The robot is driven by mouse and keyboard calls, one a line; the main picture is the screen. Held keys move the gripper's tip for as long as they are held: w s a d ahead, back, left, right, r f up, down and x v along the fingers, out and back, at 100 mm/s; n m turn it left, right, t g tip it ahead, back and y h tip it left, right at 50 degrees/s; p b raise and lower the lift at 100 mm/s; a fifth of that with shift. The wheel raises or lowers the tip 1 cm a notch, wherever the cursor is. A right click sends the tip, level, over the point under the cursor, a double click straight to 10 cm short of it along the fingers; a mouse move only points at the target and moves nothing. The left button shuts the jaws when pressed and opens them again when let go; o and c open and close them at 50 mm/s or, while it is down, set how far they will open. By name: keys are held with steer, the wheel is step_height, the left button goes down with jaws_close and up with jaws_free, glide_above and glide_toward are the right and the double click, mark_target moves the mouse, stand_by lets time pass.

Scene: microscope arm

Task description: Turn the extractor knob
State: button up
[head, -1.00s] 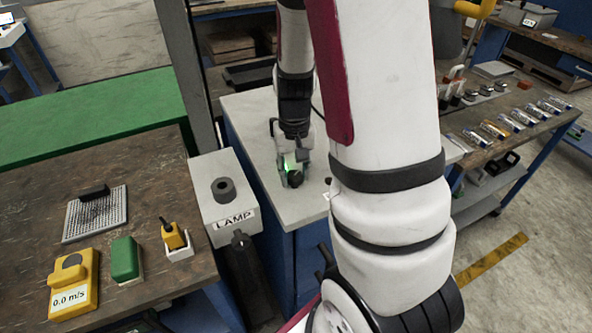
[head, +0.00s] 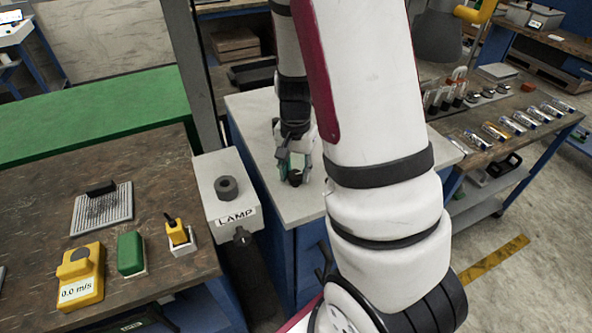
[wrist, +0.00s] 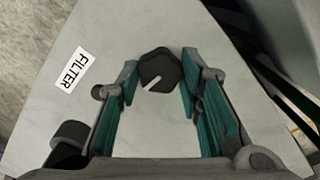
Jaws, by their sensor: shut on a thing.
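A black faceted knob (wrist: 160,69) with a white pointer line stands on a pale grey top (wrist: 215,30). The line points toward the lower left in the wrist view. My gripper (wrist: 160,80) has its teal-padded fingers on both sides of the knob and is shut on it. In the head view my gripper (head: 296,168) reaches down to the knob (head: 295,179) on the pale top of a blue cabinet. A white label reading FILTER (wrist: 72,70) lies left of the knob in the wrist view. No extractor label is readable.
A grey LAMP box (head: 222,190) with a dark knob on top stands left of the cabinet. A wooden bench (head: 150,185) with yellow and green devices is further left. A bench with several tubes (head: 520,120) is at right. My arm covers part of the cabinet.

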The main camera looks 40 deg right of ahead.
mark_target(295, 174)
stand_by(0.3)
steer(key=o, duration=1.2)
steer(key=shift+c, duration=0.2)
step_height(295, 174, up, 12)
